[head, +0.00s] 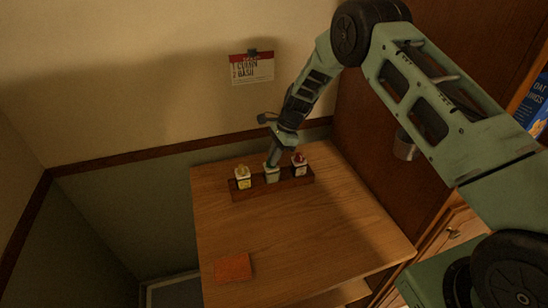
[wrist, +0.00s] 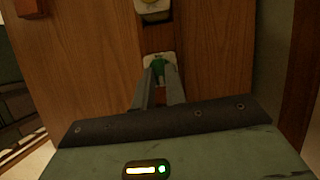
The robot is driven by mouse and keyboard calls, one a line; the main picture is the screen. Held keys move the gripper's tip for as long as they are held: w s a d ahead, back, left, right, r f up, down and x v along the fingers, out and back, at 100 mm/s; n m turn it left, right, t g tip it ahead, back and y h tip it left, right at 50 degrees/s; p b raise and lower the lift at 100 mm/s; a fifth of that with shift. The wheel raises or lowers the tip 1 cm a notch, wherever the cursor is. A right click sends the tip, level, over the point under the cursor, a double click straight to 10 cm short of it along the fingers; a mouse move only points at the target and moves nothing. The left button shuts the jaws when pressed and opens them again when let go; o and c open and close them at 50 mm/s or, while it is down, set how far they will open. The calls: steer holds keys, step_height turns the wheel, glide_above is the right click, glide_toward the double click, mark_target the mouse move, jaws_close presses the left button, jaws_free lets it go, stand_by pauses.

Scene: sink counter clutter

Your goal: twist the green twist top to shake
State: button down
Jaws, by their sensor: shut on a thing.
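The green twist top (wrist: 158,69) sits on the middle jar of a row of three. Its white and green jar body (head: 272,176) shows in the head view, below my gripper. My gripper (wrist: 158,80) points down at this jar, with its two fingers on either side of the green top and shut on it. In the head view my gripper (head: 273,160) hides most of the top. The jar stands upright in a dark wooden rack (head: 256,190).
A yellow-topped jar (head: 243,180) stands to the left and a red-topped jar (head: 299,168) to the right in the same rack. An orange cloth or pad (head: 233,268) lies near the table's front left. The wooden table (head: 310,225) is otherwise mostly clear. A paper sign (head: 252,69) hangs on the wall.

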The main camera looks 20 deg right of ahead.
steer(key=shift+w+f+b, duration=0.1)
steer(key=shift+f+b, duration=0.05)
steer(key=shift+b, duration=0.15)
steer(key=n+g+b, duration=0.1)
steer(key=n+b, duration=0.2)
steer(key=b, duration=0.1)
steer(key=shift+w+f+h, duration=0.15)
steer(key=shift+h, duration=0.15)
steer(key=n+g+b, duration=0.1)
steer(key=n, duration=0.1)
steer(key=n+b, duration=0.2)
steer(key=n, duration=0.1)
steer(key=shift+w+a+g+h+b, duration=0.15)
steer(key=shift+g+h+b, duration=0.15)
steer(key=shift+g+h, duration=0.1)
steer(key=n+b, duration=0.1)
steer(key=n, duration=0.1)
steer(key=n+h+b, duration=0.1)
steer(key=n, duration=0.1)
steer(key=shift+w+a+r+n+g+h, duration=0.1)
steer(key=shift+a+r+n+g+h, duration=0.1)
steer(key=shift+n+g+h, duration=0.15)
steer(key=shift+a+r+n+g+h+b, duration=0.15)
steer(key=shift+n+h+b, duration=0.2)
steer(key=shift+n, duration=0.7)
steer(key=shift+f+n+g+h+b, duration=0.15)
steer(key=shift+n+h, duration=0.25)
steer(key=shift+n, duration=0.6)
steer(key=shift+r, duration=0.15)
